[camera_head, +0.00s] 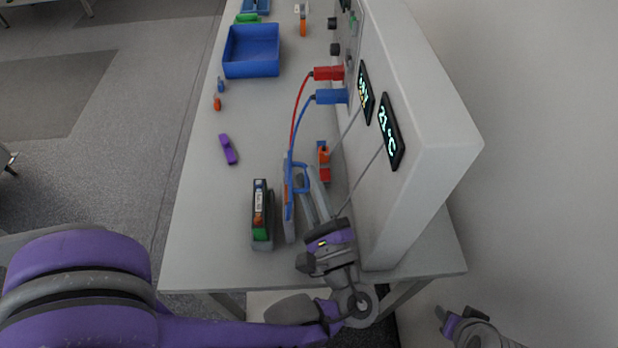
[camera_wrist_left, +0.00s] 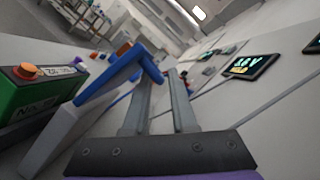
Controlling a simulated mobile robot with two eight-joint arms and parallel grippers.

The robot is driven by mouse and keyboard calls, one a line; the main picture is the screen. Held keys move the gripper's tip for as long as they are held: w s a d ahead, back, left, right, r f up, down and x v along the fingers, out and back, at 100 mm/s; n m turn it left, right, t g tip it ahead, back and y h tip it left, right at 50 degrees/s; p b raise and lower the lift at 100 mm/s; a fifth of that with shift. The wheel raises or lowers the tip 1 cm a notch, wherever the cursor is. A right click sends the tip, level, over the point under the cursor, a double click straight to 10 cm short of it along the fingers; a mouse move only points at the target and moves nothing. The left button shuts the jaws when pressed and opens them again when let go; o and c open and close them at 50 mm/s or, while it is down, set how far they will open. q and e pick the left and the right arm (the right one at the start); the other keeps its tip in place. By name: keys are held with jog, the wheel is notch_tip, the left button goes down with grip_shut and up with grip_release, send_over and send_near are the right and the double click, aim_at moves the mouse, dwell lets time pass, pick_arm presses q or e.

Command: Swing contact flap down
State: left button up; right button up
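The contact flap (camera_head: 290,200) is a narrow upright grey and blue piece with a blue handle (camera_head: 301,178) on its right side. The handle shows in the left wrist view (camera_wrist_left: 120,70), its end at the fingertips. My left gripper (camera_head: 312,172) has its two long grey fingers apart, right beside the handle; whether they touch it is unclear. A green and black battery with an orange top (camera_head: 258,205) stands left of the flap in a grey holder; it also shows in the left wrist view (camera_wrist_left: 45,100). My right gripper (camera_head: 447,322) is low at the right, partly visible.
The cycler housing (camera_head: 420,160) with two displays rises right of my left gripper. Red plug (camera_head: 328,73) and blue plug (camera_head: 331,97) cables run to the flap. An orange-red piece (camera_head: 324,170) stands close behind the fingers. A purple piece (camera_head: 228,149) and blue bin (camera_head: 251,51) lie farther back.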

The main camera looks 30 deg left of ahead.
pick_arm(q)
jog(key=shift+w+a, duration=0.1)
jog(key=shift+c, duration=0.3)
grip_shut()
dwell(1.2)
